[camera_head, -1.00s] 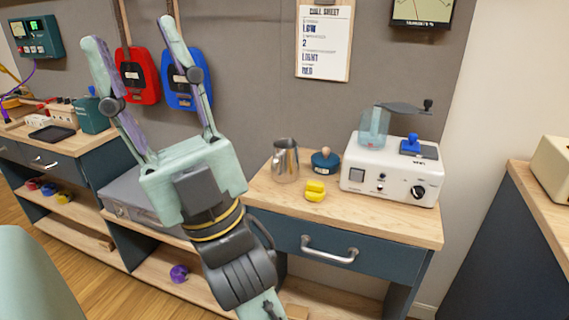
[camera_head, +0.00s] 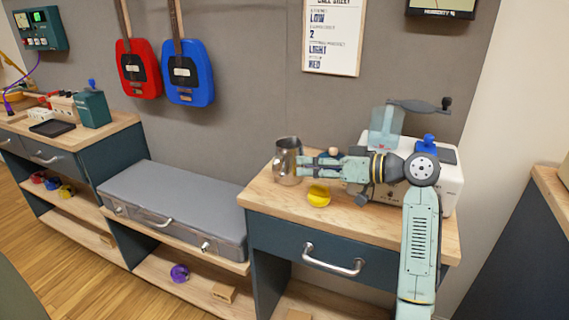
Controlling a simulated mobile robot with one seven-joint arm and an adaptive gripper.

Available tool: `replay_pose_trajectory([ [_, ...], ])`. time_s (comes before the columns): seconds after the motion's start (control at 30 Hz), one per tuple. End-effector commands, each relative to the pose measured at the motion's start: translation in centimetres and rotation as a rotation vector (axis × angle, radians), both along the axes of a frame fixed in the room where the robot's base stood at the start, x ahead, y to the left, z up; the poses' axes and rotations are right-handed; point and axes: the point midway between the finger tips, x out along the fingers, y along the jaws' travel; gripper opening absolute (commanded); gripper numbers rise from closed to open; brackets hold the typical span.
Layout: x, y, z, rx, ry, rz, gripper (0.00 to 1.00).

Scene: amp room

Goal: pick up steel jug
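The steel jug (camera_head: 287,160) stands upright on the left part of the wooden bench top, near its back edge. My gripper (camera_head: 306,166) points left at the jug, with its fingertips at the jug's right side in the picture. The fingers are seen small and nearly edge-on. I cannot tell whether they touch the jug, go around it, or how far apart they are.
A yellow object (camera_head: 319,196) lies just in front of my gripper. The white machine (camera_head: 450,185) stands behind my arm. A grey case (camera_head: 175,208) lies on a lower surface to the left.

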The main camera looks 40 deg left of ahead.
Motion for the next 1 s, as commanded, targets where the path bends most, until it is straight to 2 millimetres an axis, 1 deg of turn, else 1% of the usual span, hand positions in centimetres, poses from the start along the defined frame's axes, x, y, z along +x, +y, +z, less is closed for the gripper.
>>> replay_pose_trajectory([
  [0.1, -0.5, 2.0, -0.2, -0.002, 0.001, 0.008, 0.29],
  [0.2, -0.8, 3.5, -0.6, -0.002, 0.002, 0.005, 0.29],
  [0.47, -1.1, 5.7, -1.1, -0.001, 0.002, 0.003, 0.29],
  [0.7, -1.4, 9.0, -2.1, -0.001, 0.001, 0.004, 0.29],
  [0.8, -1.5, 9.7, -2.4, 0.0, 0.0, 0.002, 0.29],
  [1.0, -1.5, 9.9, -2.5, 0.0, 0.0, 0.001, 0.29],
])
